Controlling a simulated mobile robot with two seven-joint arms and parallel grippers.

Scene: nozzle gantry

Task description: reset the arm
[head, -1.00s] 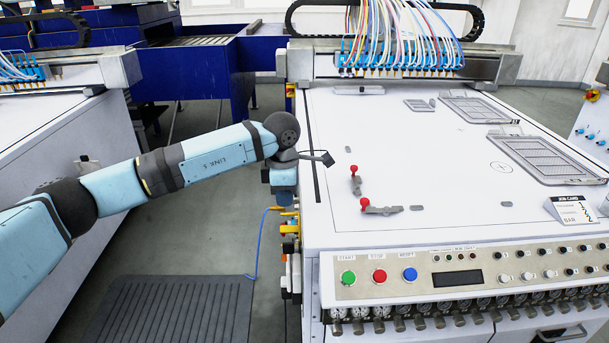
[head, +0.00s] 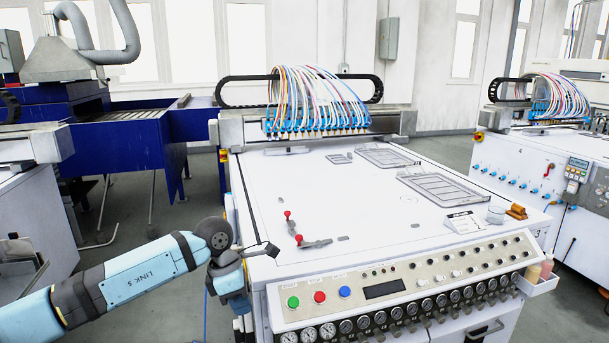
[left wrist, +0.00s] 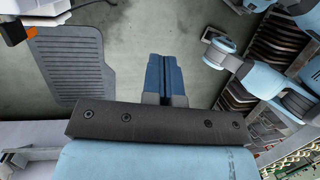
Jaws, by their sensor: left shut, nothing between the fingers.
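My left arm (head: 150,270) comes in from the lower left of the head view. Its left gripper (head: 238,300) points down just outside the front left corner of the white machine (head: 350,195). I cannot tell whether it touches the machine's side. In the left wrist view its blue fingers (left wrist: 166,76) are pressed together with nothing between them, above the grey floor. My right gripper is in neither view.
The machine's front panel (head: 430,280) has green, red and blue buttons close to my gripper. Two red-knobbed clamps (head: 288,214) stand on its top. A nozzle gantry (head: 315,120) spans the back. A grey ribbed mat (left wrist: 68,65) lies on the floor.

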